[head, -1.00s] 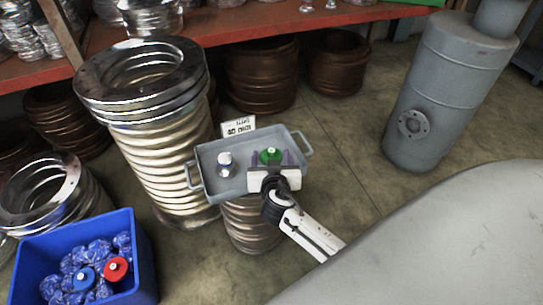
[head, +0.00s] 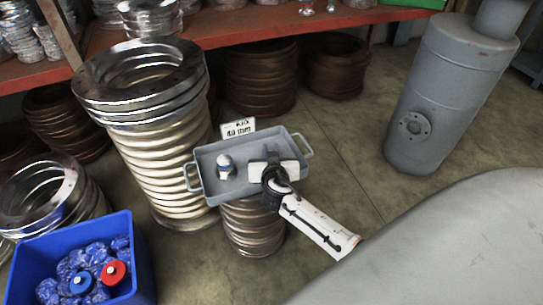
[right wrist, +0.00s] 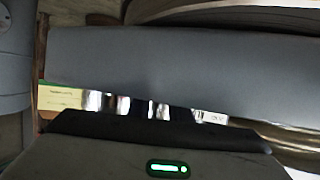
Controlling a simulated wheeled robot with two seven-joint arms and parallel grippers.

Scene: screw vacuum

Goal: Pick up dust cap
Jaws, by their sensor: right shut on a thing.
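My right gripper (head: 271,156) is at the right part of the grey tray (head: 208,153) in the head view. It is shut on the green dust cap, which the gripper now hides. A small white and blue piece (head: 226,166) stands in the tray to the left of my gripper. In the right wrist view the dark gripper body (right wrist: 150,145) covers the bottom, and no cap can be made out. My left gripper is not in view.
The tray stands on a metal bellows (head: 252,225), with a white sign (head: 238,128) behind it. A tall flanged bellows (head: 160,170) is close on the left. A grey tank (head: 440,95) stands right.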

